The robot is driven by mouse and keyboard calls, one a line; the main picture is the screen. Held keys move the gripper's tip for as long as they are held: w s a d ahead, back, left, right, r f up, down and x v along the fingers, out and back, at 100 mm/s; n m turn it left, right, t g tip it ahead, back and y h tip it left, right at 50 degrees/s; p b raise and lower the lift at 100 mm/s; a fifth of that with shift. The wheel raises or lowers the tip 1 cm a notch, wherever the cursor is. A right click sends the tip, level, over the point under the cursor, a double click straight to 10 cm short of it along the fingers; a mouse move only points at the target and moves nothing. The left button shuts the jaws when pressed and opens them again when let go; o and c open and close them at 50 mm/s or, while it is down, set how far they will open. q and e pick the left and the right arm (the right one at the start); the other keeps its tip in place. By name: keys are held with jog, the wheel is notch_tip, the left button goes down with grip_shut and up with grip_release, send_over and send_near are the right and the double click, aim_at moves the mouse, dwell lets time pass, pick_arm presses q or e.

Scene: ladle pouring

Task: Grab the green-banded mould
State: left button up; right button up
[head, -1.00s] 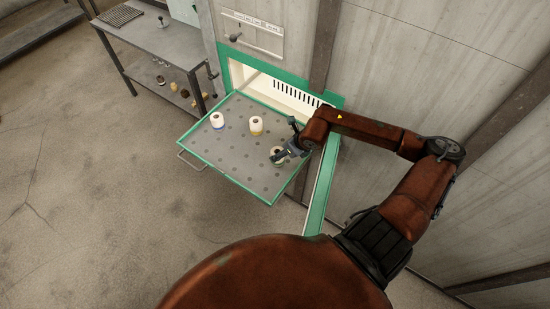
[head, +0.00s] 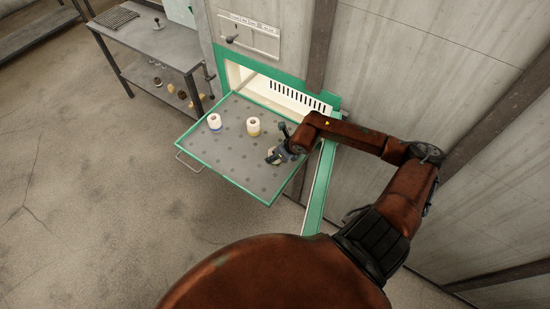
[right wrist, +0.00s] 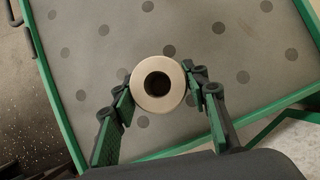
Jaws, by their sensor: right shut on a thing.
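A pale round mould with a dark central hole (right wrist: 158,105) stands on the tray, seen from above in the right wrist view. My right gripper (right wrist: 158,80) is shut on it, one finger on each side. Its band is hidden from above, so I cannot tell its colour. In the head view my right gripper (head: 273,157) is low over the right part of the tray and covers most of this mould. Two other moulds stand apart to its left: one with a blue band (head: 214,121) and one with a yellowish band (head: 253,127). My left gripper is not in view.
The green-rimmed grey tray (head: 225,165) with dark dots extends from an open cabinet (head: 285,92). A green-edged door (head: 320,190) hangs open on the right. A metal shelf table (head: 150,40) with small items stands at the back left. The tray's front is clear.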

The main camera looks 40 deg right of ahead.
jog(key=c, duration=0.6)
jog(key=shift+c, duration=0.3)
jog(key=shift+r, duration=0.15)
